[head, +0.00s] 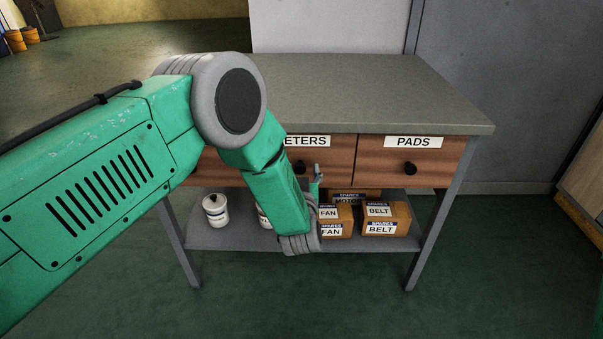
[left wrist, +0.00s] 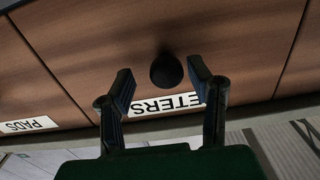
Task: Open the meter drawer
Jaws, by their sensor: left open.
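The meter drawer (head: 335,160) is the middle wooden drawer under the grey worktop, labelled "ETERS" where my arm leaves the label in sight. Its front is flush with the drawer beside it, so it looks shut. Its dark round knob (head: 300,165) is partly behind my left gripper (head: 317,178). In the left wrist view the drawer (left wrist: 110,50) shows upside down. There the knob (left wrist: 167,71) lies between and just beyond the two open fingertips of my left gripper (left wrist: 160,75). I cannot tell whether they touch it. My right gripper is not in view.
The pads drawer (head: 440,157) with its own knob is to the right. On the lower shelf (head: 215,238) are a white can (head: 215,210) and several spares boxes (head: 385,218) below the drawers. The worktop (head: 350,90) is bare.

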